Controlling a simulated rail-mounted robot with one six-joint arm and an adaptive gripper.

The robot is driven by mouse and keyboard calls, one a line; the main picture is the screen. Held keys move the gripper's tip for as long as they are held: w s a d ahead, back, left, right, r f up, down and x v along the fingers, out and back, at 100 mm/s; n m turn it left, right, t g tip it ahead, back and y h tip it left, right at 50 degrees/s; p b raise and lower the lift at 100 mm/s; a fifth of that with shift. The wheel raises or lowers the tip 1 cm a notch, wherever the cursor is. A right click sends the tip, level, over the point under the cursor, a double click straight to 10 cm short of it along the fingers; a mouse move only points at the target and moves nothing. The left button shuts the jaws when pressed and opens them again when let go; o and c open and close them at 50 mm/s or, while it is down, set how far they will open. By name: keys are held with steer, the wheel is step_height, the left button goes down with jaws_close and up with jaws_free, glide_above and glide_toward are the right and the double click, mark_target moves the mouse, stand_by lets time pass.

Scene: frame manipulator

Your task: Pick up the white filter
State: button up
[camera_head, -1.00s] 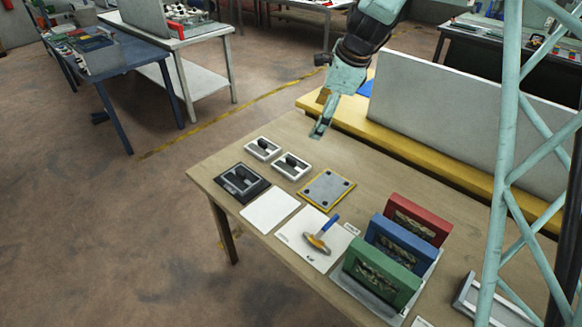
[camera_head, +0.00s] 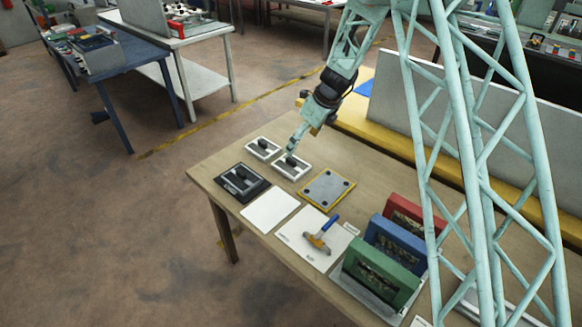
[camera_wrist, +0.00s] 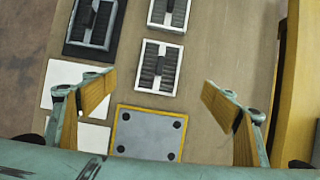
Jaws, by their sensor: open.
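Two white-framed filters with dark slatted middles and black handles lie flat on the wooden table. The nearer white filter (camera_head: 281,170) also shows in the wrist view (camera_wrist: 144,67), ahead of and between my open fingers. The other white filter (camera_head: 263,148) lies beyond it and is partly cut off at the top of the wrist view (camera_wrist: 169,15). My gripper (camera_head: 292,146) is above the table close over the nearer white filter, and in the head view its tip seems to overlap the filter's far edge. In the wrist view my gripper (camera_wrist: 157,90) is open wide and empty; contact cannot be told.
A black-framed filter (camera_head: 241,183), a white sheet (camera_head: 269,209) and a yellow-edged grey plate (camera_head: 327,190) lie beside the white filters. A yellow ledge (camera_head: 400,150) runs behind.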

mark_target(292, 160)
steer(key=shift+w+a+f+m, duration=0.1)
steer(key=shift+w+f+m, duration=0.1)
steer(key=shift+f, duration=0.25)
steer(key=shift+w+a+f+m, duration=0.1)
steer(key=shift+w+f, duration=0.05)
steer(key=shift+f, duration=0.25)
steer(key=shift+b+x, duration=0.45)
steer(key=shift+x, duration=3.8)
steer(key=shift+f, duration=0.15)
steer(key=shift+b+x, duration=0.3)
steer(key=shift+x, duration=2.15)
steer(key=shift+a, duration=0.1)
steer(key=c, duration=0.9)
steer(key=shift+c, duration=0.2)
